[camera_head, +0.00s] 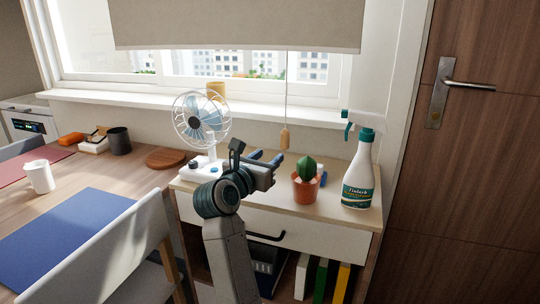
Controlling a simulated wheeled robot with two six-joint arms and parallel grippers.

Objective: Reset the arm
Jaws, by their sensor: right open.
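My right arm rises from the bottom middle in the head view. Its gripper (268,159) is above the top of a small wooden cabinet (335,215), between a white desk fan (201,122) and a cactus in a terracotta pot (305,183). The gripper is open, with nothing visible between its fingers. The wrist hides part of the cabinet top and the fan's base. My left gripper is not in the picture.
A spray bottle (359,172) stands at the cabinet's right end. A blue placemat (62,238), white cup (39,177) and dark mug (119,141) are on the table at left. A chair (105,262) stands in front. A wooden door (470,190) is at right.

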